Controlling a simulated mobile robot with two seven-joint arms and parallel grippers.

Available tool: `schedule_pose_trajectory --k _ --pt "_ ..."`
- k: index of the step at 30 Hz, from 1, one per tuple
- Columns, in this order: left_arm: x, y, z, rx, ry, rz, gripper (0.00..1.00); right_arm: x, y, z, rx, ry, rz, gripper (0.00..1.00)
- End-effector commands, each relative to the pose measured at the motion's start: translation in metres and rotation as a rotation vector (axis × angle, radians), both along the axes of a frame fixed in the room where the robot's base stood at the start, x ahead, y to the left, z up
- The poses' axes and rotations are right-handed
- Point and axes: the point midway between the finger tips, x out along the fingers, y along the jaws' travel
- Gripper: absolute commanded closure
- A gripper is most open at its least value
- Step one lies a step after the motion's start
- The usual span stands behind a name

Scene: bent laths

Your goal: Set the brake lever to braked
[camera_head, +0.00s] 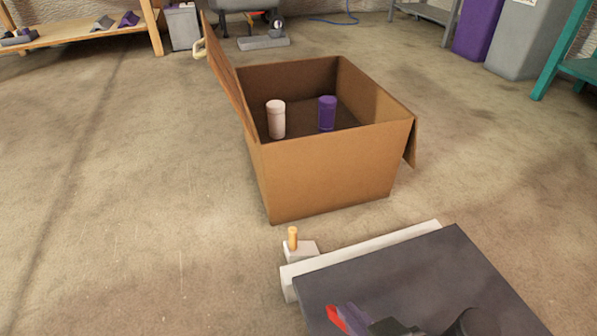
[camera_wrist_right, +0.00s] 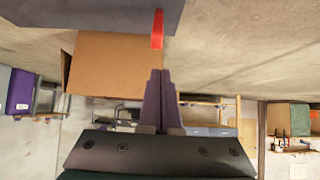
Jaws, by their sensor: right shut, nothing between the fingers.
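A red bar (camera_head: 337,318) shows over the dark grey panel (camera_head: 430,275) at the bottom of the head view. In the right wrist view, the red bar (camera_wrist_right: 157,29) stands just beyond my fingertips, apart from them in the picture. A short orange peg (camera_head: 292,238) stands upright on a white block (camera_head: 300,251) beside the panel's white edge. No label shows which of these is the brake lever. My right gripper (camera_head: 345,311) is shut and empty, its purple fingers pressed together in the wrist view (camera_wrist_right: 160,75). My left gripper is out of view.
An open cardboard box (camera_head: 325,175) stands on the floor beyond the panel, holding a pale cylinder (camera_head: 276,120) and a purple cylinder (camera_head: 327,114). A wooden bench (camera_head: 85,40) is at the back left. The floor left of the box is clear.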

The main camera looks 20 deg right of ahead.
Motion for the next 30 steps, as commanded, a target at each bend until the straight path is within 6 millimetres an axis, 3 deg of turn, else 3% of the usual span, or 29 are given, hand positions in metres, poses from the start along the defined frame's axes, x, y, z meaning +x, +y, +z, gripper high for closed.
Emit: schedule_pose_trajectory --k 3,9,26,30 --pt "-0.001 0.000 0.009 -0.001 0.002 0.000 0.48 -0.025 -0.001 0.004 0.001 0.004 -0.002 1.00" --pt "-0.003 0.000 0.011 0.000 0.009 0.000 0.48 -0.046 -0.001 0.006 0.001 -0.001 0.001 1.00" --pt "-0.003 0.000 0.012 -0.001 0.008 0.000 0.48 -0.049 -0.001 0.007 -0.001 -0.004 0.002 1.00" --pt "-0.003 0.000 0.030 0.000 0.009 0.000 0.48 -0.046 -0.007 0.028 -0.013 0.000 -0.010 1.00"
